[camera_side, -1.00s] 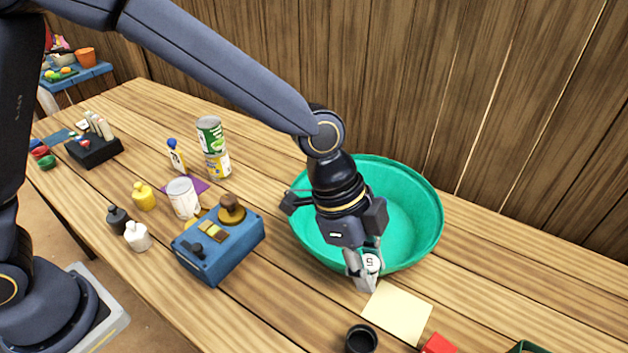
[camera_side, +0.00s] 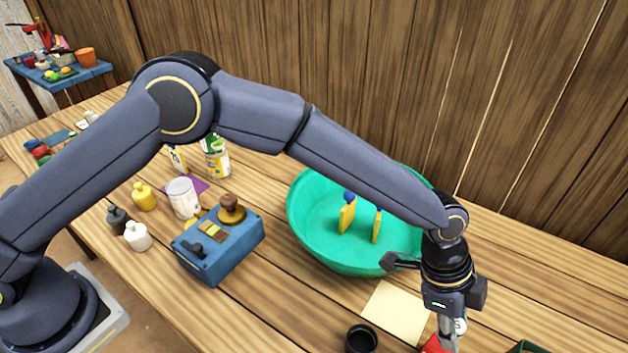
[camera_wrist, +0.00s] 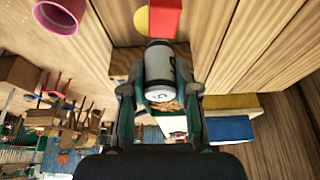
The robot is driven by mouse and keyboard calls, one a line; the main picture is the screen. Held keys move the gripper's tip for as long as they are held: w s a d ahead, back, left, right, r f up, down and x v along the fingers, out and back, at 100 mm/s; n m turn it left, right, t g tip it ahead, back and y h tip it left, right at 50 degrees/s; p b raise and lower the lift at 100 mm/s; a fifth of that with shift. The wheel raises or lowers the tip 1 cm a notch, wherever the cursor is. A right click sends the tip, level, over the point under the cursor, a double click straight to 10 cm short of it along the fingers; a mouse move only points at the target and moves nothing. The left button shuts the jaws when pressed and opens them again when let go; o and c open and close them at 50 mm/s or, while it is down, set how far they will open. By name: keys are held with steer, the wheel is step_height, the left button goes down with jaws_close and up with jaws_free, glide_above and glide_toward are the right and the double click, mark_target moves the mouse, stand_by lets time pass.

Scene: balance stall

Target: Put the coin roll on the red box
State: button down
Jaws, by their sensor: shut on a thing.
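The coin roll (camera_wrist: 159,62) is a pale cylinder with a dark band and a "5" on its end. My gripper (camera_side: 450,335) is shut on it; in the wrist view the fingers press on both its sides. In the side view only a strip of the roll (camera_side: 461,325) shows beside the fingers. The red box (camera_side: 432,346) is at the bottom edge of the side view, partly hidden by my gripper. It also shows just past the roll's far end in the wrist view (camera_wrist: 165,22). I cannot tell whether roll and box touch.
A large green bowl (camera_side: 310,235) with yellow pieces inside stands left of my gripper. A cream sheet (camera_side: 395,312) and a black cup (camera_side: 361,339) lie close by. A green-edged thing (camera_side: 528,346) is to the right. A blue device (camera_side: 220,255) stands farther left.

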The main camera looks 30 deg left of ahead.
steer(key=shift+w+d+f, duration=0.3)
steer(key=shift+d+f, duration=0.05)
steer(key=shift+f, duration=1.6)
steer(key=shift+f, duration=0.2)
steer(key=c, duration=0.9)
jaws_free()
steer(key=shift+o, duration=0.2)
